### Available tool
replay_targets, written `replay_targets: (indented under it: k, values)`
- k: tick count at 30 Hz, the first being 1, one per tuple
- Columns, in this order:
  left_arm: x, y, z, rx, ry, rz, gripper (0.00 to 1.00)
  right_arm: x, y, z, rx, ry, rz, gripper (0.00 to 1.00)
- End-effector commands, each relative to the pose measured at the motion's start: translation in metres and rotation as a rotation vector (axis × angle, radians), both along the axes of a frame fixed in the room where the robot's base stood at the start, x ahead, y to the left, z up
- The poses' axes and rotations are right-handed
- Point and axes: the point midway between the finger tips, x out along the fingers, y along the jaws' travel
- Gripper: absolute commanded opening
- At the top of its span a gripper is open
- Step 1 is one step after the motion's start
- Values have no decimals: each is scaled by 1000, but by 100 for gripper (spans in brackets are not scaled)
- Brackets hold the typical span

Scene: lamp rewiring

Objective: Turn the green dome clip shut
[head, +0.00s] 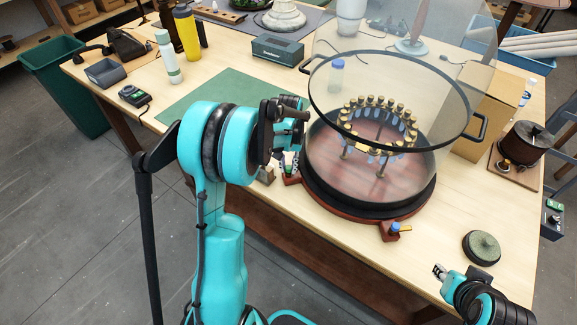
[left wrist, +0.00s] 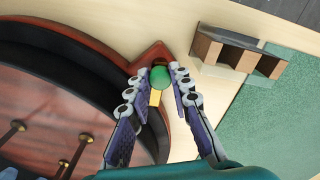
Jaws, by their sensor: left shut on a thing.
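The green dome clip (left wrist: 159,76) shows in the left wrist view as a rounded green knob on a red-brown corner lug of the round base (left wrist: 100,45). A yellow tab extends from the knob toward my palm, between the fingers. My left gripper (left wrist: 167,75) is shut on the clip, with a finger on each side. In the head view my left gripper (head: 288,160) points down at the left edge of the base (head: 365,212), mostly hidden by my wrist. My right gripper (head: 440,271) is at the lower right, away from the base; its opening is unclear.
A clear cover with a black rim (head: 322,112) stands over the base's brass posts. A blue clip (head: 395,228) sits at the base's front. A dark round disc (head: 482,247) lies near my right gripper.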

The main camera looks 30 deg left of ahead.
Motion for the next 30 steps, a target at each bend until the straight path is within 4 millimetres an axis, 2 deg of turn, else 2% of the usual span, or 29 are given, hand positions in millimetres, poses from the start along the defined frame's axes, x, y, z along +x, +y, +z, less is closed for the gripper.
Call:
replay_targets:
  k: [18,30]
  values:
    - [0,0,0,0,0,-542,0,0,0,-5,0,0,0,31]
    - [0,0,0,0,0,-717,0,0,0,-6,0,0,0,31]
